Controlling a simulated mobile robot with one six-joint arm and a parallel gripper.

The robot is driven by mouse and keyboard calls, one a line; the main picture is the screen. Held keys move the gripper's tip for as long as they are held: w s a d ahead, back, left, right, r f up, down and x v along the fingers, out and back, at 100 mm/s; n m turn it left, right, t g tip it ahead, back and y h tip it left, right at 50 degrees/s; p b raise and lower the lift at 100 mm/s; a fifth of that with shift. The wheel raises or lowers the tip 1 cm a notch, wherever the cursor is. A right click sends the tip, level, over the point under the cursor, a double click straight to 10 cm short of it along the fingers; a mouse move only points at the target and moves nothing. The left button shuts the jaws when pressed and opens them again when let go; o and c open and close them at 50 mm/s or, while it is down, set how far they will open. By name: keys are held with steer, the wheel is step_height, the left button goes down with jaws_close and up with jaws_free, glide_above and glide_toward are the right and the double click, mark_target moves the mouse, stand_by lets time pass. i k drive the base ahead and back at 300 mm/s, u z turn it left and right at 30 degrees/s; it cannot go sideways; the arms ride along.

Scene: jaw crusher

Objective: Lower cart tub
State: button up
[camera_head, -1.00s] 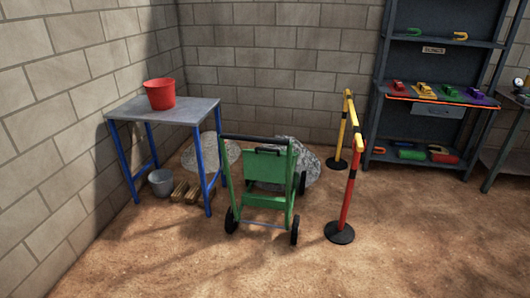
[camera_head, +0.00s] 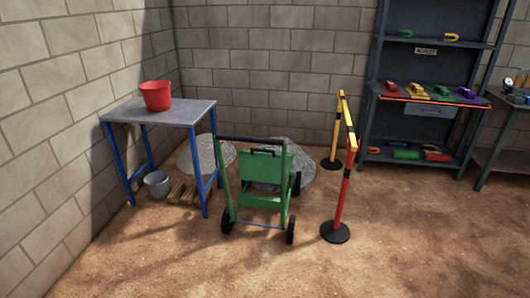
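The green cart (camera_head: 259,204) stands on the dirt floor in the middle of the head view, with black wheels at its base. Its green tub (camera_head: 264,172) sits within the frame, and a dark handle bar (camera_head: 252,139) crosses the top. A small black handle (camera_head: 264,152) is on the tub's near upper edge. The inside of the tub is hidden from this side. My gripper is not in view.
A blue-legged table (camera_head: 160,112) with a red bucket (camera_head: 156,96) stands left of the cart. A grey bucket (camera_head: 157,186) is below. Grey gravel piles (camera_head: 300,168) lie behind the cart. A red-and-yellow barrier (camera_head: 343,190) stands to the right, before shelves (camera_head: 432,60). The front floor is clear.

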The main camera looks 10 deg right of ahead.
mark_target(256, 165)
steer(key=z, duration=0.05)
steer(key=i, duration=1)
steer(key=u, duration=0.05)
